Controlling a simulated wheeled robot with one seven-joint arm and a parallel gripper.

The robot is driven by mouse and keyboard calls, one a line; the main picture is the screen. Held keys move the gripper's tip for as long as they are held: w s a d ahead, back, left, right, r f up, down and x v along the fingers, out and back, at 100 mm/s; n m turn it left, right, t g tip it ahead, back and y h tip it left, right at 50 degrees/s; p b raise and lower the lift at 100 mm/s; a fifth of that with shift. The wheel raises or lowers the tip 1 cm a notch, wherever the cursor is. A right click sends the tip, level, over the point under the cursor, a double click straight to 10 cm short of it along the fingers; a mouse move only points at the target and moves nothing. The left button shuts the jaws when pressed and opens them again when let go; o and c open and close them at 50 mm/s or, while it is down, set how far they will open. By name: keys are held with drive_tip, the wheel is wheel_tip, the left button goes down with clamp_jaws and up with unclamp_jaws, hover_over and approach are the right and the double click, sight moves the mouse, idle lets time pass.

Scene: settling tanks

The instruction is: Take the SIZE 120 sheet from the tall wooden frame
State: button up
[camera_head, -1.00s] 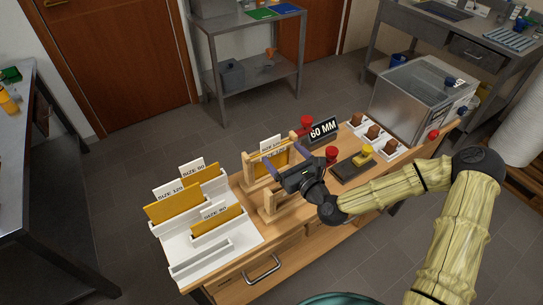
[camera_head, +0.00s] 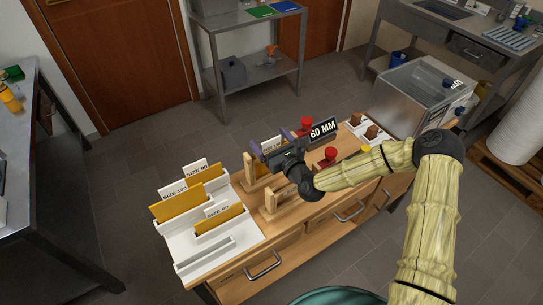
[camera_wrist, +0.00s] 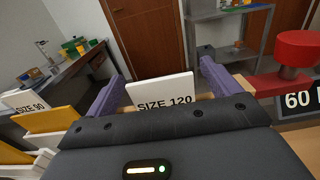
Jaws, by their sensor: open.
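The SIZE 120 sheet's white label card (camera_wrist: 162,91) stands upright between my gripper's two purple fingers in the wrist view, with clear gaps on both sides. My gripper (camera_wrist: 160,75) is open and not touching it as far as I can see. In the head view my gripper (camera_head: 278,142) is over the tall wooden frame (camera_head: 250,172), which stands on the wooden bench. The card's top (camera_head: 270,143) shows just behind my gripper. The rest of the sheet and much of the frame are hidden by my gripper.
A white rack (camera_head: 240,247) with several yellow sheets and SIZE cards is at left. A 60 MM sign (camera_head: 323,131) and red knobs (camera_head: 327,155) stand close on the right. A metal-and-glass box (camera_head: 405,95) is at the bench's far end.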

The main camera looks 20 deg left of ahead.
drive_tip(key=shift+w+a, duration=0.45)
drive_tip(key=shift+a, duration=0.1)
drive_tip(key=c, duration=1.3)
wheel_tip(320, 180, up, 18)
drive_tip(key=shift+r+b, duration=0.1)
drive_tip(key=shift+b, duration=0.85)
